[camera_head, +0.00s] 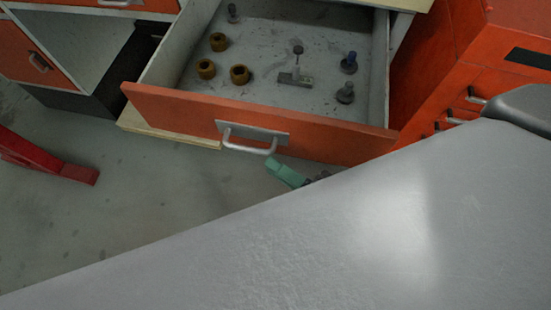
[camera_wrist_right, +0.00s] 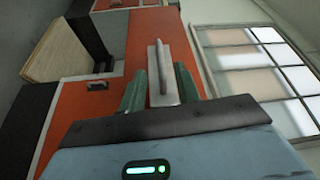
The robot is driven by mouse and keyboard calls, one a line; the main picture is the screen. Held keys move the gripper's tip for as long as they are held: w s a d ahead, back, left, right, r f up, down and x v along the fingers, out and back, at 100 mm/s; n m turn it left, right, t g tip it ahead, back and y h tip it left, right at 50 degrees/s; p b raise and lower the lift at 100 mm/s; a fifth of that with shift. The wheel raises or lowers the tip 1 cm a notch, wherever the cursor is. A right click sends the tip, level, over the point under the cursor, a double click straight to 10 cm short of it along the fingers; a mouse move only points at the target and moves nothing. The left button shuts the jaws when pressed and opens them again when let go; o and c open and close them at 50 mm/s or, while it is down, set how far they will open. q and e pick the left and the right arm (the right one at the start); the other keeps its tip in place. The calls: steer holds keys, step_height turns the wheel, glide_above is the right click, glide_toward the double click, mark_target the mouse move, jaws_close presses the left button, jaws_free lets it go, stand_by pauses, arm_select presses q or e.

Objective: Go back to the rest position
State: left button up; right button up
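My right gripper (camera_head: 288,173) shows in the head view as a green finger just below the drawer handle (camera_head: 248,140). The rest of it is hidden behind the large grey surface. In the right wrist view my right gripper (camera_wrist_right: 160,88) has its two green fingers apart. The grey handle and its plate (camera_wrist_right: 163,72) lie beyond and between them. The fingers do not look closed on the handle; contact cannot be told. The orange-fronted drawer (camera_head: 180,105) stands pulled out. My left gripper is not in view.
The drawer holds several brown ring-like parts (camera_head: 239,74), a grey part with a stem (camera_head: 295,79) and dark knobbed parts (camera_head: 345,92). Orange cabinets (camera_head: 460,50) stand at right. A red piece (camera_head: 45,160) lies on the open floor at left. A grey surface covers the lower head view.

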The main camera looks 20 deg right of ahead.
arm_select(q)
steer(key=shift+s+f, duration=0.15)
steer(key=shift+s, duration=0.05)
